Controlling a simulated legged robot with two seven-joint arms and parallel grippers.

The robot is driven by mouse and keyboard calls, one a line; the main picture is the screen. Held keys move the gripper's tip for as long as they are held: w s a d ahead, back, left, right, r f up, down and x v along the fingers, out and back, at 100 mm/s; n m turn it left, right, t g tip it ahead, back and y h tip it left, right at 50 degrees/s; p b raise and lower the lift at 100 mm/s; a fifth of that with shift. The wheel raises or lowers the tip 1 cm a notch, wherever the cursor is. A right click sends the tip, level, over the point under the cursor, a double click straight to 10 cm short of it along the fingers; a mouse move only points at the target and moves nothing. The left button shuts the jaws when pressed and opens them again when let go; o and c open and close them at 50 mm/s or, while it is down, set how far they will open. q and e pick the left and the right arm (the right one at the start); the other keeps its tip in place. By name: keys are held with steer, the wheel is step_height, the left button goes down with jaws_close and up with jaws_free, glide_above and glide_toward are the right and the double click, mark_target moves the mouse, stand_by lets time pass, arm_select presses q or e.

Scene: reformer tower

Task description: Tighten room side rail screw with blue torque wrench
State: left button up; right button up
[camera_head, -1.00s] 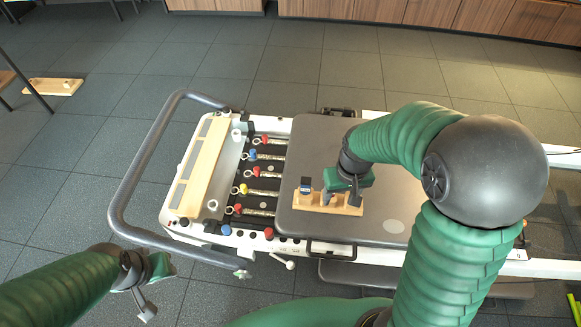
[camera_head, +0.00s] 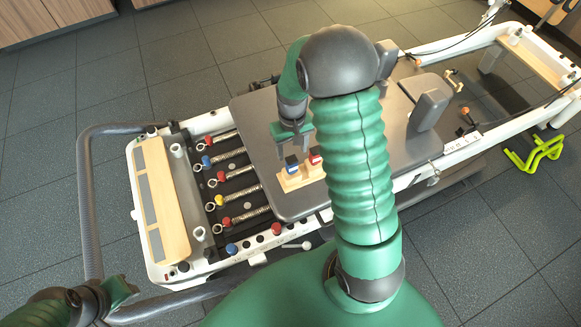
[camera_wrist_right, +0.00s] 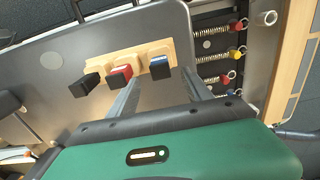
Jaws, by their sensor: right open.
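The blue-topped torque wrench (camera_head: 291,164) stands in a wooden holder (camera_head: 290,184) on the grey carriage. It also shows in the right wrist view (camera_wrist_right: 160,67). My right gripper (camera_head: 294,150) is open above the holder, pointing down.
A red-topped tool (camera_wrist_right: 121,72) and a black-topped tool (camera_wrist_right: 85,85) stand in the same holder, close beside the blue one. Coloured springs (camera_head: 240,193) lie left of the carriage (camera_head: 255,120). A grey bar (camera_head: 88,200) curves around the left end. Tiled floor is clear behind.

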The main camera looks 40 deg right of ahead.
mark_target(290, 160)
steer(key=f, duration=0.2)
steer(key=f+b, duration=0.1)
steer(key=f, duration=0.1)
steer(key=shift+a+f, duration=0.1)
steer(key=shift+a, duration=0.15)
steer(key=shift+f, duration=0.4)
steer(key=f, duration=0.1)
steer(key=f+b, duration=0.1)
steer(key=f, duration=0.1)
steer(key=f+b, duration=0.1)
steer(key=shift+w+d+f, duration=0.1)
steer(key=shift+d+f, duration=0.05)
steer(key=shift+d, duration=0.15)
steer(key=shift+c, duration=1.8)
arm_select(q)
steer(key=x, duration=0.2)
steer(key=s+x, duration=0.1)
steer(key=x, duration=0.1)
steer(key=shift+w+a+f, duration=0.1)
steer(key=shift+a, duration=0.05)
arm_select(e)
jaws_close()
